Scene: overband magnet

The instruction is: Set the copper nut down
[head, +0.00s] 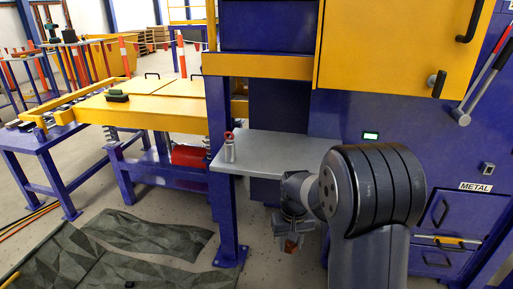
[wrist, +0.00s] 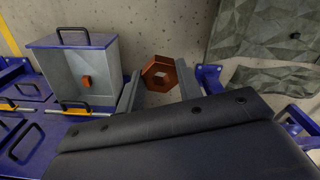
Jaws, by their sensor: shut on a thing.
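The copper nut (wrist: 146,74) is a hexagonal ring with a hole through it. In the wrist view it sits between the two grey fingers of my gripper (wrist: 158,88), which are shut on it.
A blue-rimmed grey drawer or bin (wrist: 106,62) with a small orange piece (wrist: 86,83) lies left in the wrist view. The grey shelf (head: 275,150) carries a red-topped canister (head: 229,150). A blue leg (head: 228,215) stands left of my gripper. Dark sheets (head: 60,262) lie on the floor.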

